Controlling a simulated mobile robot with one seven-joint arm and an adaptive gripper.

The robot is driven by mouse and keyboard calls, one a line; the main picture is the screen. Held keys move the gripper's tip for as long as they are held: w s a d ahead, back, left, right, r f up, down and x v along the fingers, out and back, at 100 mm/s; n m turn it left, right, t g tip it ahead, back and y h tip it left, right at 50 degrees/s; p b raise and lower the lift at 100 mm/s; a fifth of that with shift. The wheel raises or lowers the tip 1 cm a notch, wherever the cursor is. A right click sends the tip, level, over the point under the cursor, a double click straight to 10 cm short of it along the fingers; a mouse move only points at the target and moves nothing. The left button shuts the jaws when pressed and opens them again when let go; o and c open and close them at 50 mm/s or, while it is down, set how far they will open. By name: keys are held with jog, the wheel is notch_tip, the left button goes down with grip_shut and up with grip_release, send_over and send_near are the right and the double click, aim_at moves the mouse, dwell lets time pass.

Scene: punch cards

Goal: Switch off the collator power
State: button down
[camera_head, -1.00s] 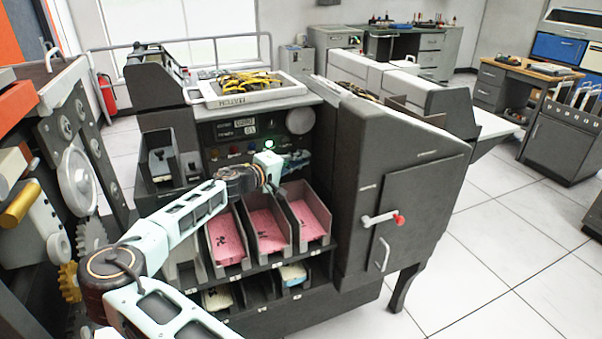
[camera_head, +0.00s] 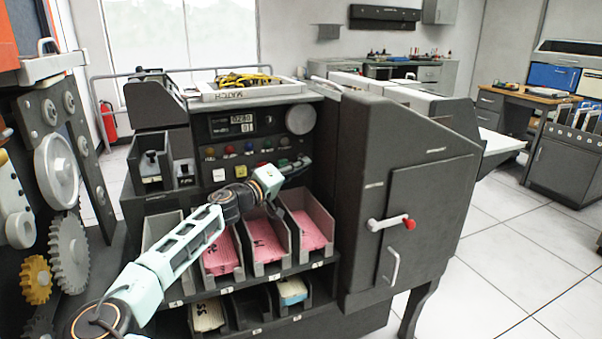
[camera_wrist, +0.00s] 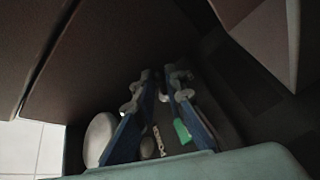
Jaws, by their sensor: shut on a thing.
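The collator (camera_head: 345,200) is a dark grey machine with a control panel (camera_head: 207,142) above pink card pockets. A row of coloured lamps or buttons crosses the panel. My gripper (camera_head: 303,166) is at the panel's lower right, below the round dial (camera_head: 301,119). In the wrist view my blue fingers (camera_wrist: 163,92) are close together at the tips, shut on a small part that I take for the power switch. The fingers mostly hide it, and its position cannot be told.
Card pockets (camera_head: 268,245) lie just below my arm. The collator's side cabinet (camera_head: 425,215), with a red-knobbed crank (camera_head: 408,223), juts out at the right. Gears (camera_head: 68,250) stand at the left. Open floor (camera_head: 500,260) is at the right.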

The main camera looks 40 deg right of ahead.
dwell(0.4)
jog(key=c, duration=2.3)
grip_release()
jog(key=shift+r+p, duration=0.15)
jog(key=shift+p, duration=0.25)
